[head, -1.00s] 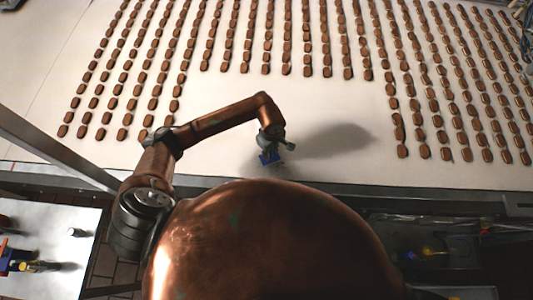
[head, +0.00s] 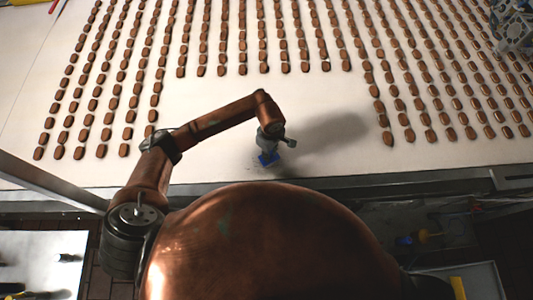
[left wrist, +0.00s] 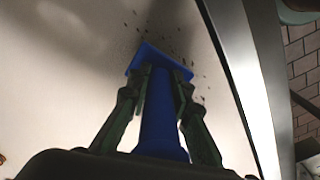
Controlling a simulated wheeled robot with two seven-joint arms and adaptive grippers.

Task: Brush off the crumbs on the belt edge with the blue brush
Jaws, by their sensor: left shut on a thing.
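The blue brush (head: 268,158) is in my left gripper (head: 270,146), low over the near edge of the white belt (head: 330,160). In the left wrist view, the two fingers of my left gripper (left wrist: 160,112) are shut on the handle of the blue brush (left wrist: 158,125), and its wide blue head points away from me. Dark crumbs (left wrist: 187,62) are scattered on the belt around and beyond the brush head, close to the metal belt edge (left wrist: 245,75). I cannot tell whether the bristles touch the belt. My right gripper is not in view.
Rows of brown sandwich biscuits (head: 245,45) cover the far belt and both sides. The belt around the brush is free of biscuits. A light table (head: 40,262) stands at the lower left. A grey machine part (head: 515,25) is at the upper right.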

